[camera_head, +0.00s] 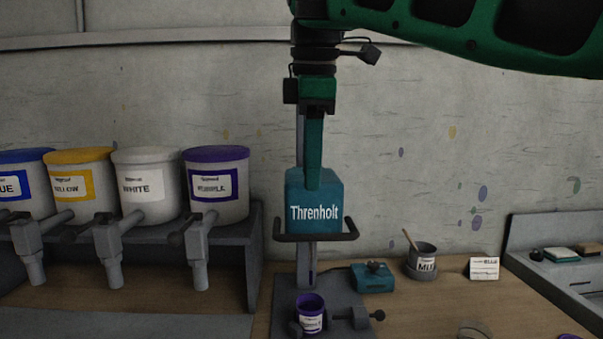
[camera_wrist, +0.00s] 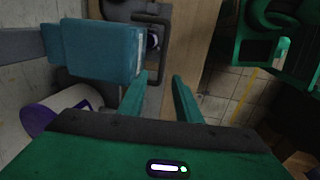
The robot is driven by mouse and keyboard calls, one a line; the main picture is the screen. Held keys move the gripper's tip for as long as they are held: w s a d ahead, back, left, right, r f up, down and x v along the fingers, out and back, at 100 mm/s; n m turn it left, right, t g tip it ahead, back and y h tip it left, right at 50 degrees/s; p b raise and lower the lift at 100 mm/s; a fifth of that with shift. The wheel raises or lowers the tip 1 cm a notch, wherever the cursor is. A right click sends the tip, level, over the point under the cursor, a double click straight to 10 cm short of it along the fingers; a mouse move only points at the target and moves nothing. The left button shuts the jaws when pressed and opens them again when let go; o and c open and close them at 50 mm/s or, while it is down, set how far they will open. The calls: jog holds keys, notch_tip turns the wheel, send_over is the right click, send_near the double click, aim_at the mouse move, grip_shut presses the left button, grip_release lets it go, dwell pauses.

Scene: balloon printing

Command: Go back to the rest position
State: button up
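My green gripper (camera_head: 313,186) points down in front of the upper part of the teal press head (camera_head: 315,205), marked "Threnholt". My green arm reaches in from the upper right of the head view.
A purple cup (camera_head: 310,316) stands on the press base below the dark handle bar (camera_head: 316,237). Paint buckets with taps, including a white one (camera_head: 147,184), line the left. A small grey pot (camera_head: 422,260), a card (camera_head: 484,268) and a grey tray (camera_head: 555,233) are right.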

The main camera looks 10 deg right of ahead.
jog(key=s+d+f+m+g, duration=0.1)
jog(key=s+d+f+m, duration=0.35)
jog(key=d+f, duration=0.35)
jog(key=s+d+f+m+h, duration=0.1)
jog(key=s+d+f+m, duration=0.2)
jog(key=d+f+m, duration=0.4)
jog(key=s+d+f+m+g, duration=0.1)
jog(key=s+d+f+m, duration=0.3)
jog(key=d+f, duration=0.45)
jog(key=s+d+f+m+y, duration=0.1)
jog(key=s+d+f+m, duration=0.1)
jog(key=s+f+m, duration=0.4)
jog(key=s+f, duration=0.3)
jog(key=f, duration=0.1)
jog(key=shift+s+d+f+y, duration=0.25)
jog(key=shift+d+f+y, duration=0.05)
jog(key=shift+d+f, duration=0.1)
jog(key=shift+m, duration=0.25)
jog(key=shift+w+f, duration=0.2)
jog(key=shift+w, duration=0.45)
